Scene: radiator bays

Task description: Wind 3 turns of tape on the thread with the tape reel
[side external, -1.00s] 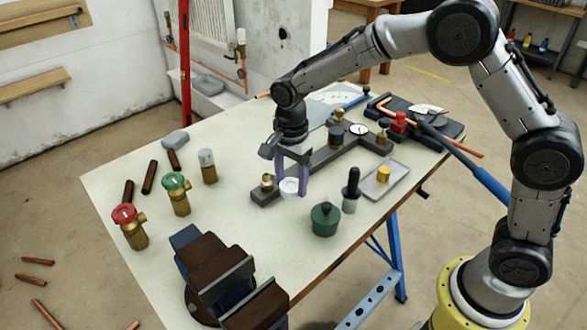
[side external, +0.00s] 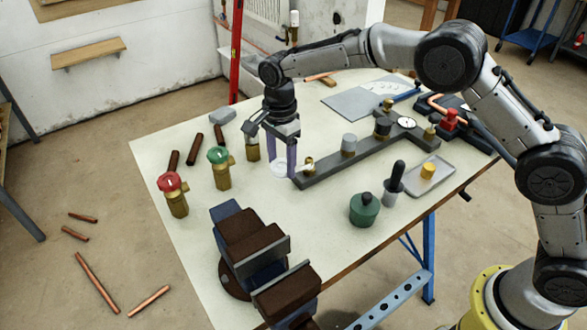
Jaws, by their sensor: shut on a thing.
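My gripper (side external: 281,170) points down at the left end of the dark manifold bar (side external: 330,172). Its purple fingers are shut on the white tape reel (side external: 281,169). The brass thread (side external: 309,165) stands upright at the bar's left end. The reel is just to the left of the thread, close to it. A short pale strip shows between reel and thread, apparently tape. The number of turns on the thread is too small to tell.
Along the bar stand a grey-capped fitting (side external: 348,144), a dark-capped fitting (side external: 383,127) and a gauge (side external: 406,122). Valves with green (side external: 218,156) and red (side external: 169,182) handles are to the left. A vise (side external: 260,255), green pot (side external: 364,209) and grey tray (side external: 430,176) are nearer.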

